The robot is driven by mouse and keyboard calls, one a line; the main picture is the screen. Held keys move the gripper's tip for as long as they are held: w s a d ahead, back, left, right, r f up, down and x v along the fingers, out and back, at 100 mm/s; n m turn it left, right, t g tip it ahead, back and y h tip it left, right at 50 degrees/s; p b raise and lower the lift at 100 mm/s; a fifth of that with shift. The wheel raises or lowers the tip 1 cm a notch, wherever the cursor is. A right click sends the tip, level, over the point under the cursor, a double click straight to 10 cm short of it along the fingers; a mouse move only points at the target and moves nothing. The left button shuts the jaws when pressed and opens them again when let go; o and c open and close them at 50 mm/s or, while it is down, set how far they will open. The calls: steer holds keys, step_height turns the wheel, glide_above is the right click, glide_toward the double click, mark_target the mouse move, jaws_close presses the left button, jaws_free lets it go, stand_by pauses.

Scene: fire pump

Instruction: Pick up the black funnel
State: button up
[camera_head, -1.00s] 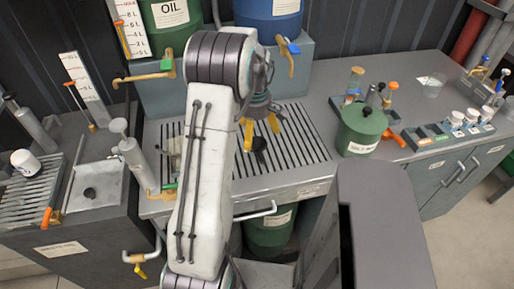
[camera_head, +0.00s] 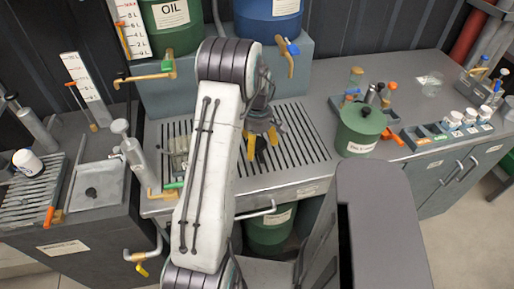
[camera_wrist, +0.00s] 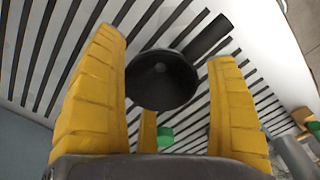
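The black funnel (camera_wrist: 162,80) shows in the wrist view with its round mouth toward the camera, over the slatted grate. A black tube-like part (camera_wrist: 209,37) extends behind it to the upper right and may be its spout. My gripper (camera_wrist: 168,50) is open, with one yellow finger on each side of the funnel and gaps between. I cannot tell how far the fingertips are above the grate. In the head view my gripper (camera_head: 262,146) hangs over the grate on the bench, and the funnel is mostly hidden behind it.
The grate (camera_head: 305,150) is clear to the right. A green lidded pot (camera_head: 360,130) stands beyond it, near a bottle rack (camera_head: 455,128). To the left are a metal cylinder (camera_head: 135,155) and taps. Oil and blue drums (camera_head: 268,22) stand behind.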

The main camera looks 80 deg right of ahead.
steer(key=c, duration=0.9)
steer(key=shift+o, duration=0.2)
